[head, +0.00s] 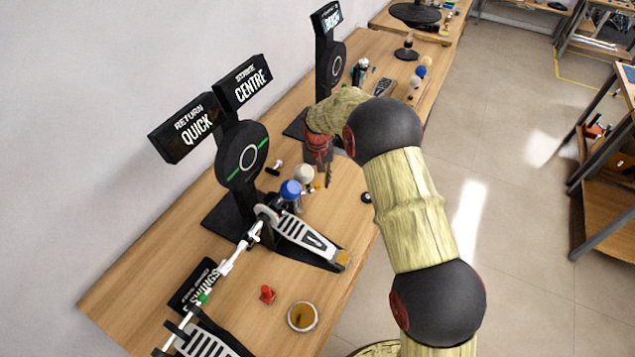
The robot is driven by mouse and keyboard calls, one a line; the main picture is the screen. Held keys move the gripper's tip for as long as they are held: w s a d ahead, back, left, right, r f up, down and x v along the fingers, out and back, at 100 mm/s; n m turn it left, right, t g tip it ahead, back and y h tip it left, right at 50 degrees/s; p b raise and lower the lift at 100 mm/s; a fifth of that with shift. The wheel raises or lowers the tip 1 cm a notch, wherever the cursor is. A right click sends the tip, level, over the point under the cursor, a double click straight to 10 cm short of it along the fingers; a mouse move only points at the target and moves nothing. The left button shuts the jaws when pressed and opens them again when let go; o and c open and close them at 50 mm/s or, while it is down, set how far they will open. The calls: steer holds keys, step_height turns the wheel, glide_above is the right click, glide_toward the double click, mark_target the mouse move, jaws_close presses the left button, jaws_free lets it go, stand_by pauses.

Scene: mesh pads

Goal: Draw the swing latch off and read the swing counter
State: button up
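A dark counter plate (191,288) with white lettering that seems to read "5 SWINGS" lies near the left table edge, partly behind the pedal linkage. I cannot make out a swing latch for certain. A small red piece (267,294) sits on the table right of the plate. A black stand with a round pad (243,157) rises beyond it, with signs "RETURN QUICK" (190,128) and "STROKE CENTRE" (243,84). A pedal (303,236) stands at its foot. My gripper (328,180) points down over the table beyond this stand, its fingers too small to tell open from shut.
A blue-topped piece (290,190) and a cream ball-topped piece (304,174) stand close to my gripper. A round amber-filled dish (302,316) is at the front edge. A second pad stand (331,65) is farther back. The wall (75,110) borders the left.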

mark_target(317, 184)
step_height(317, 184, up, 12)
stand_by(0.6)
stand_by(0.4)
steer(key=s+f, duration=0.3)
steer(key=s, duration=0.2)
steer(key=s+d+r+t+b, duration=0.2)
steer(key=s+d+r, duration=0.2)
steer(key=s, duration=0.7)
steer(key=s+d+r+t+b, duration=0.1)
steer(key=s+d+r, duration=0.3)
steer(key=s, duration=0.8)
steer(key=s+d+r+t+b, duration=0.2)
steer(key=s+r, duration=0.6)
steer(key=s, duration=0.4)
steer(key=shift+s+d+m+t+b, duration=0.35)
steer(key=shift+d+b, duration=0.35)
steer(key=shift+d, duration=0.35)
